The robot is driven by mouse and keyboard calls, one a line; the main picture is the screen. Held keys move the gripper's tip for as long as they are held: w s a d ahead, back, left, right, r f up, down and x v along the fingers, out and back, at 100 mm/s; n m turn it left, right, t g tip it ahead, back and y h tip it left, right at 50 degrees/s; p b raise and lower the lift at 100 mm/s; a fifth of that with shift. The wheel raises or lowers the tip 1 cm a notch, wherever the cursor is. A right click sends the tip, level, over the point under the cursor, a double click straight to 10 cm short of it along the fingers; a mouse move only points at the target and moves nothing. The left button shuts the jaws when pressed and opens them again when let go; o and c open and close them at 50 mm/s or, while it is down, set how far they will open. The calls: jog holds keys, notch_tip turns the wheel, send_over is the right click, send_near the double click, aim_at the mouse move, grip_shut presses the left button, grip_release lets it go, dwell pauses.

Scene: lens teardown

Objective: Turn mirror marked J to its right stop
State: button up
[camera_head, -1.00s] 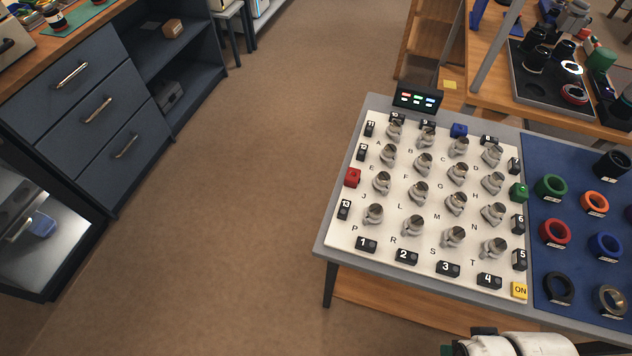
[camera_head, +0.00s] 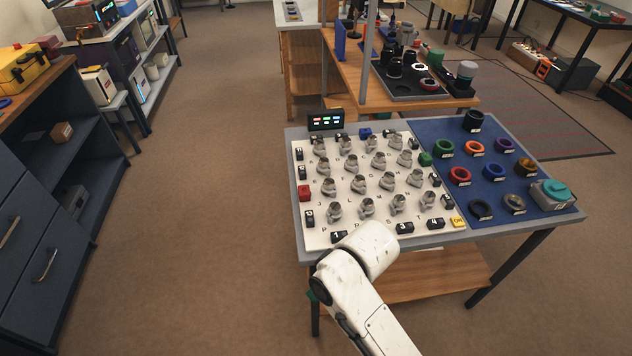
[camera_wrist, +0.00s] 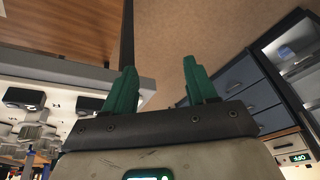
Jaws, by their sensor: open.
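The mirror marked J (camera_head: 328,187) is a small grey mount at the left end of the third row on the white board (camera_head: 318,237). Its letter is too small to read clearly now, and I cannot tell which way the mirror is turned. My gripper (camera_wrist: 158,82) shows in the wrist view with two green fingers apart and nothing between them. It is off the table's edge, away from the mirrors. In the head view my white arm reaches up to the board's front edge and mostly hides the gripper.
Several similar mirrors stand close around J. A red block (camera_head: 304,193) and black number blocks line the board. A blue mat (camera_head: 480,195) with coloured rings lies to the right. A small display (camera_head: 326,120) stands behind. Open floor lies to the left.

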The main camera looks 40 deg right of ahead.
jog(key=w+r+n, duration=0.2)
jog(key=w+r, duration=0.1)
jog(key=w, duration=0.6)
jog(key=n+g+h, duration=0.1)
jog(key=n+g, duration=0.1)
jog(key=g, duration=0.2)
send_near(329, 181)
notch_tip(329, 181, down, 9)
jog(key=shift+s+r+b, duration=0.1)
jog(key=shift+b, duration=1.05)
jog(key=c, duration=1.1)
